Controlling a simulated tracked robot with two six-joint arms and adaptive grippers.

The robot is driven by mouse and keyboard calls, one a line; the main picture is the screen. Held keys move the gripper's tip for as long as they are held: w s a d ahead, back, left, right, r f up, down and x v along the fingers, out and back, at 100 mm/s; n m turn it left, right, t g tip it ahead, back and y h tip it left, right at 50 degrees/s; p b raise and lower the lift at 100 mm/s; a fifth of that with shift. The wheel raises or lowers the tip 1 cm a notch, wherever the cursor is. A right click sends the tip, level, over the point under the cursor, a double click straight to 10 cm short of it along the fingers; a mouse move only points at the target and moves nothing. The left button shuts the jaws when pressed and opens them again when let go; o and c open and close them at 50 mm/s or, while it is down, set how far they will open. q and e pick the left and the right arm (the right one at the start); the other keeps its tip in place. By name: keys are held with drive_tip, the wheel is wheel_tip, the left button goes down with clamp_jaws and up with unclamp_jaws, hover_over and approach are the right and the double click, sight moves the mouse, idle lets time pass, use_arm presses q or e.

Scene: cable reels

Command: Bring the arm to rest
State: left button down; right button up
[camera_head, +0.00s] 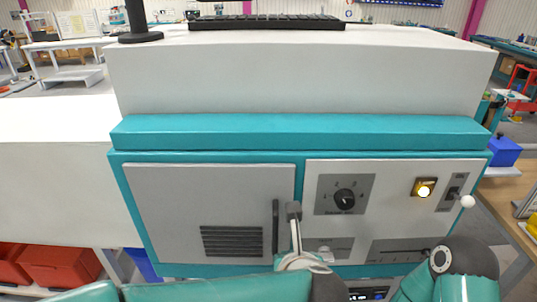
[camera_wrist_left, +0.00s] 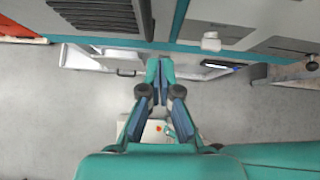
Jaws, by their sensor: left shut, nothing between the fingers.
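My left gripper (camera_wrist_left: 158,68) shows in the left wrist view, its blue-grey and teal fingers brought together with nothing between them. It is over the grey floor, beside the front of the teal and grey cabinet (camera_wrist_left: 240,37), and appears apart from it. Part of my right arm (camera_head: 466,262) shows at the lower right. My right gripper is in neither view.
The cabinet (camera_head: 300,132) fills the middle of the head view. Its front has a vented door with a black handle (camera_head: 275,226), a dial (camera_head: 345,199), a lit yellow button (camera_head: 424,188) and a white-tipped lever (camera_head: 467,201). Red bins (camera_head: 62,264) stand low at left.

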use_arm(q)
drive_tip(key=w+a+f+m+g+y, duration=0.1)
drive_tip(key=w+a+f+g+y, duration=0.15)
drive_tip(key=a+f, duration=0.9)
drive_tip(key=w+a+f+g+y, duration=0.2)
drive_tip(key=w+a+f, duration=0.1)
drive_tip(key=a+f, duration=0.9)
drive_tip(key=s+a+f+m+g+h, duration=0.1)
drive_tip(key=s+a+f+m+h, duration=0.1)
drive_tip(key=s+f+m, duration=0.4)
drive_tip(key=s+a+f+m+g+h, duration=0.15)
drive_tip(key=s+f+m, duration=0.25)
drive_tip(key=f+m, duration=0.45)
drive_tip(key=s+d+m+g+h, duration=0.1)
drive_tip(key=s+d+m+h, duration=0.4)
drive_tip(key=m, duration=1.3)
drive_tip(key=s+d, duration=0.4)
drive_tip(key=shift+m+g, duration=0.3)
drive_tip(key=shift+m, duration=0.05)
